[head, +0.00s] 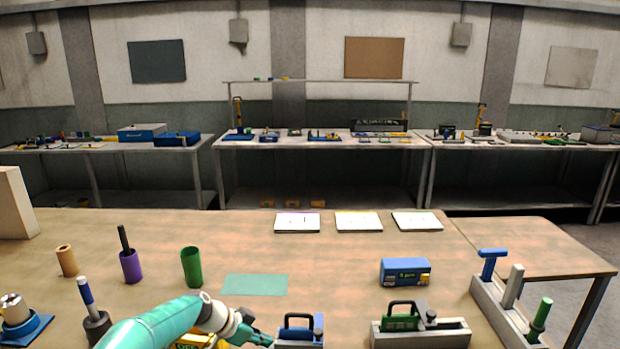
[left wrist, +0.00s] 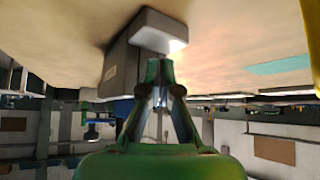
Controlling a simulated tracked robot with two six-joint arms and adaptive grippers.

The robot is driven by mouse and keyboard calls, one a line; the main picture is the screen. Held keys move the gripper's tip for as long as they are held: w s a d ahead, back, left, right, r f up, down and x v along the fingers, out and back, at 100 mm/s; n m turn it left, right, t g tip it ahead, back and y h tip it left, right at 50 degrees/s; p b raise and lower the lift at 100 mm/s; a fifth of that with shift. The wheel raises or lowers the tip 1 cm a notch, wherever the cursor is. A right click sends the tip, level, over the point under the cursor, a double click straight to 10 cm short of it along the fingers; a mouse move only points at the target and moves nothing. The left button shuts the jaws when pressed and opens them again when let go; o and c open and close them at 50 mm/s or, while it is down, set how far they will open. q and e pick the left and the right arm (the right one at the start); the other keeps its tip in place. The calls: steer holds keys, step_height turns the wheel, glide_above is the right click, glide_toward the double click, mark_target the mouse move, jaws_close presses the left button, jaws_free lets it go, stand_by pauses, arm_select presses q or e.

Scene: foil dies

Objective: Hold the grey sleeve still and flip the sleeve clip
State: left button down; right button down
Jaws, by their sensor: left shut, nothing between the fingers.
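A grey sleeve (head: 300,342) stands at the table's near edge, cut by the frame bottom. A blue block with a black handle (head: 299,319) sits in or on it. A second, longer grey holder (head: 445,333) with a green, black-handled block (head: 402,320) stands to its right. My left gripper (head: 262,337) is at the left side of the nearer holder, shut and empty. In the left wrist view its fingertips (left wrist: 160,75) are close to a grey body (left wrist: 118,70) with a pale end piece (left wrist: 150,30); contact is unclear. I cannot make out the clip. My right gripper is out of view.
A blue box (head: 405,272) stands behind the green block. A grey rack (head: 500,311) with upright handles is at right. A green cup (head: 191,267), purple cup (head: 131,267) and tan cylinder (head: 67,261) stand at left. A flat teal mat (head: 254,285) lies behind my gripper.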

arm_select(q)
steer(key=shift+f+b, duration=0.95)
steer(key=shift+b, duration=0.1)
stand_by(0.5)
steer(key=shift+s+f, duration=0.2)
stand_by(1.2)
